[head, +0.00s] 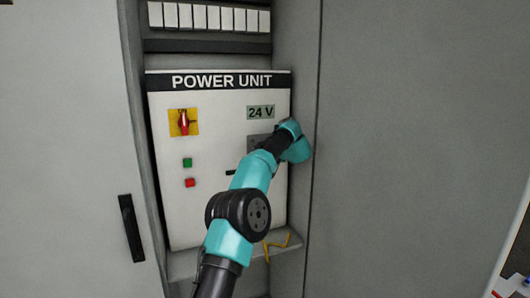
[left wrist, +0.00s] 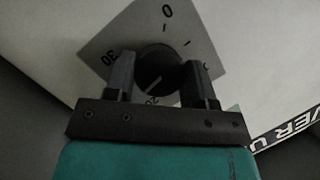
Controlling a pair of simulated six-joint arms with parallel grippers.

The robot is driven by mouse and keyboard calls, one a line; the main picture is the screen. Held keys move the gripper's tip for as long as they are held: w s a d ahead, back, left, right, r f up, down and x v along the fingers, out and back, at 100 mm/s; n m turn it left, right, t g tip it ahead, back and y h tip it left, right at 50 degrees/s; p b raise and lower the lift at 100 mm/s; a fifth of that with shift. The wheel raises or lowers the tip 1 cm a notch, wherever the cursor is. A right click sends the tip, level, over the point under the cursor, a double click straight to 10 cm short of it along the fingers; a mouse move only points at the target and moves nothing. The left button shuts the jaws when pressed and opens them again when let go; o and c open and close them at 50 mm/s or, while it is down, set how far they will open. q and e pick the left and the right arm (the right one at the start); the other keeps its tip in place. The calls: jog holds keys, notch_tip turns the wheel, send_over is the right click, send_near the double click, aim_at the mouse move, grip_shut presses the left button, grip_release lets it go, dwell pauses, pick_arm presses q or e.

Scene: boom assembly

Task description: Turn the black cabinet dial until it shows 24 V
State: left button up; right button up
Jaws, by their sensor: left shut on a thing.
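The black dial (left wrist: 158,58) sits on a square grey scale plate (left wrist: 165,20) in the left wrist view. The plate carries tick marks and the numbers 0, 20 and 30. A pale pointer line on the dial points towards the 20 side. My left gripper (left wrist: 157,67) is shut on the dial, one finger on each side. In the head view the wrist hides the dial, and only part of the scale plate (head: 257,140) shows. The display (head: 261,112) above it reads 24 V. My right gripper is not in view.
The white power unit panel (head: 215,215) also bears a red rotary switch (head: 184,122) on yellow, a green button (head: 187,162) and a red button (head: 190,183). A yellow wire-like piece (head: 275,246) lies at the lower ledge. The cabinet door with a black handle (head: 131,228) stands left.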

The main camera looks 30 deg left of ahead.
pick_arm(q)
jog(key=o, duration=0.9)
jog(key=v, duration=0.7)
jog(key=shift+d, duration=0.25)
